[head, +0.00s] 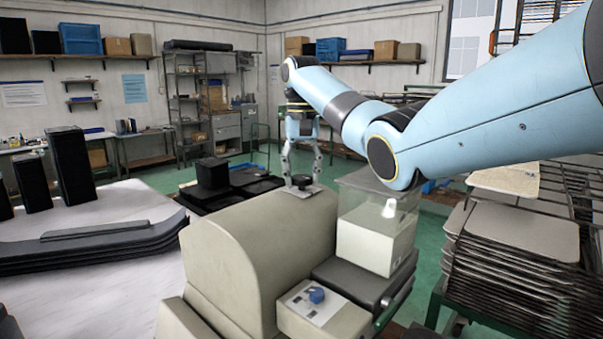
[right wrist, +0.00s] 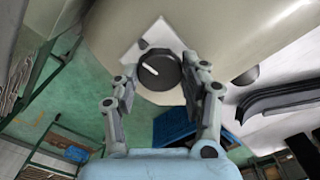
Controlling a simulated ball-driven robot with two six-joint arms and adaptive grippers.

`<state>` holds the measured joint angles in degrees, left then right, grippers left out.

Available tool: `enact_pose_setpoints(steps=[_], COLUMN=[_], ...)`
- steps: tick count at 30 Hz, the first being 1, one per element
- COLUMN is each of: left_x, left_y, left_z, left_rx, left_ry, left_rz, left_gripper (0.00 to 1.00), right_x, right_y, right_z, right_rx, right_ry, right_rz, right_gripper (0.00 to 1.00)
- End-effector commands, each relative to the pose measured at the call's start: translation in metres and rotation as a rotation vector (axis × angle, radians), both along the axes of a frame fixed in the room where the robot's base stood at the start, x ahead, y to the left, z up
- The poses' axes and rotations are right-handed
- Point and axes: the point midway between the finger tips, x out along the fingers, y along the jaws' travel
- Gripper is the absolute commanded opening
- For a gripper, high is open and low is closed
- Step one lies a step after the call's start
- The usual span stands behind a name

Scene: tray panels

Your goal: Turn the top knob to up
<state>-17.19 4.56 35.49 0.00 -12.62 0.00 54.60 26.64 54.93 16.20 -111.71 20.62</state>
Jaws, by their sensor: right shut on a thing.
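A round black knob (head: 300,181) sits on a pale square plate at the far end of the cream housing (head: 270,240). In the right wrist view the knob (right wrist: 165,66) has a white pointer line, which lies to the picture's left, slanting slightly up. My right gripper (head: 303,172) comes down from above with its fingers at the knob. In the right wrist view my right gripper (right wrist: 163,82) has a finger on each side of the knob and is shut on it. My left gripper is not in view.
A blue knob (head: 316,295) sits on a lower cream box at the front. A clear-topped cream box (head: 375,240) stands right of the housing. A stack of racks and trays (head: 520,260) is at the right. A white table (head: 90,290) with black parts is at the left.

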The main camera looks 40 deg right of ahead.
Motion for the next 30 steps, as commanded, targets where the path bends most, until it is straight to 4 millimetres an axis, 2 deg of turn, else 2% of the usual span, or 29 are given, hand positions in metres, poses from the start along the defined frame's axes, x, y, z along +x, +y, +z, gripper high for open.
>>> enact_pose_setpoints(steps=[7, 21, 22, 27, 30], left_x=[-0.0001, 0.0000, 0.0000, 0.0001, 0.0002], left_y=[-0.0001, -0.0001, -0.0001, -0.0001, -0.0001], left_z=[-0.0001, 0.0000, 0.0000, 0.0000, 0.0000], left_rx=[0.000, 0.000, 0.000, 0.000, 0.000], left_ry=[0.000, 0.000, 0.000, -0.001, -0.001], left_rz=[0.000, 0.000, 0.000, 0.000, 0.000], left_gripper=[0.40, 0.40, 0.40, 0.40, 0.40], right_x=[-0.0006, -0.0005, -0.0005, -0.0003, -0.0003], right_y=[0.0003, 0.0005, 0.0005, 0.0005, 0.0003], right_z=[-0.0011, -0.0013, -0.0013, -0.0009, -0.0006], right_rx=[0.001, 0.001, 0.001, 0.001, 0.001], right_ry=[0.003, 0.003, 0.003, 0.002, 0.002], right_rz=[-0.063, -0.075, -0.075, -0.075, -0.074], right_gripper=[0.12, 0.12, 0.47, 0.69, 0.69])
